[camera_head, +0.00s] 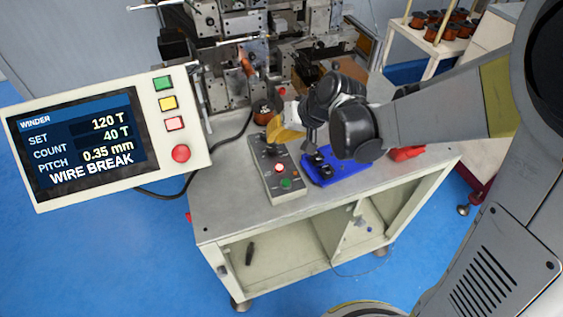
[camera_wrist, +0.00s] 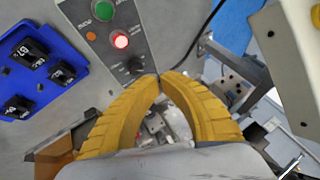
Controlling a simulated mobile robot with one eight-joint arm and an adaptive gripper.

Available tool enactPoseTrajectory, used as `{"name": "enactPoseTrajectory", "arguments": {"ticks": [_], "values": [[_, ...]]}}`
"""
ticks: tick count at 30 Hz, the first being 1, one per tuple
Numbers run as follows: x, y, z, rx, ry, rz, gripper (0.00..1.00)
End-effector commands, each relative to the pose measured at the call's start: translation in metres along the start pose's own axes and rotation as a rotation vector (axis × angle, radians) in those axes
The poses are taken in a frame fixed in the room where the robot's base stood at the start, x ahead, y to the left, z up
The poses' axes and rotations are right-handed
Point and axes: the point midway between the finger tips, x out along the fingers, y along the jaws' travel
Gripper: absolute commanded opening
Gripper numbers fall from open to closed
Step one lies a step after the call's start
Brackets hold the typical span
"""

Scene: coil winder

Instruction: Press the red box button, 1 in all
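The grey control box (camera_head: 264,160) lies on the bench top. Its red button (camera_head: 279,168) is lit, with a green button (camera_head: 286,183) beside it. The wrist view also shows the lit red button (camera_wrist: 121,41), between the green button (camera_wrist: 103,10) and a black knob (camera_wrist: 135,65). My gripper (camera_wrist: 158,77) has its yellow fingertips together with nothing between them. The tips appear near the knob end of the box, apart from the red button. In the head view my gripper (camera_head: 274,138) is over the far end of the box. Its height above the box is hard to tell.
A blue tray (camera_head: 334,177) with black knob-like pieces lies right of the box. The winder machine (camera_head: 235,70) stands behind. A display panel (camera_head: 100,130) at left reads WIRE BREAK and has its own red button (camera_head: 181,153). The bench front left is clear.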

Motion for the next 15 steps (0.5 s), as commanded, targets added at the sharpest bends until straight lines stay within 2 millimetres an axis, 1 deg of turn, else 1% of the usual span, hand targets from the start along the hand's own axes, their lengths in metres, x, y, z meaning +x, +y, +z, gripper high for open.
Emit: {"name": "enactPoseTrajectory", "arguments": {"ticks": [5,8,15], "values": [[0.002,0.001,0.001,0.000,0.000,0.001,0.00],[0.006,0.004,0.003,0.000,0.001,0.001,0.00],[0.027,0.015,0.015,0.000,0.001,0.001,0.00]]}}
